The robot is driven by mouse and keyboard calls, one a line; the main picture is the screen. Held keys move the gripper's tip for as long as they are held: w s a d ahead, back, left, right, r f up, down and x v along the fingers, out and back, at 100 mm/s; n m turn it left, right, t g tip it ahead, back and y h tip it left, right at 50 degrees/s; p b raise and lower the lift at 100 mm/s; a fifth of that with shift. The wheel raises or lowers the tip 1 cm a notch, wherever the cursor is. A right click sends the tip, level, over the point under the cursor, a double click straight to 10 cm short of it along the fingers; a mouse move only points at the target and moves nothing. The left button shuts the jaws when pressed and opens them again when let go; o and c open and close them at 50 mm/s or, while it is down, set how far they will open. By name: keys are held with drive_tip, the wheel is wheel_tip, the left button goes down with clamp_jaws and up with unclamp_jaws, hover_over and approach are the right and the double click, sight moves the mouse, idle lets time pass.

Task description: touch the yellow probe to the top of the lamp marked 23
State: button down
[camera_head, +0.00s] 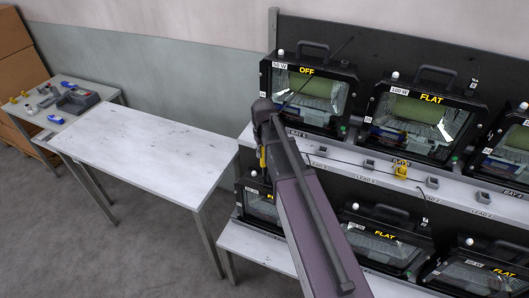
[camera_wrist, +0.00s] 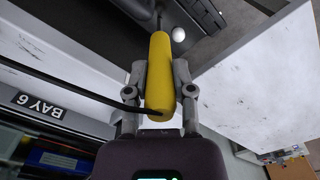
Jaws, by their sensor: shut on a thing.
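The yellow probe (camera_wrist: 160,75) is held lengthwise between the two fingers of my gripper (camera_wrist: 160,85) in the wrist view, with a black cable running left from it. In the head view a bit of the yellow probe (camera_head: 263,158) shows beside my arm, near the lower left lamp (camera_head: 254,205); the arm hides most of the gripper. In the wrist view, the probe's far end is by a dark housing with a white knob (camera_wrist: 178,34); I cannot tell whether they touch. I cannot read a 23 on any lamp.
The upper shelf holds lamps reading OFF (camera_head: 307,72) and FLAT (camera_head: 432,98), with another at right. More FLAT lamps (camera_head: 385,238) stand below. A bare white table (camera_head: 150,145) is at left; a small table (camera_head: 62,110) with tools stands behind it.

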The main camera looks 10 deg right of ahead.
drive_tip(key=shift+r+p, duration=3.3)
drive_tip(key=shift+r, duration=0.1)
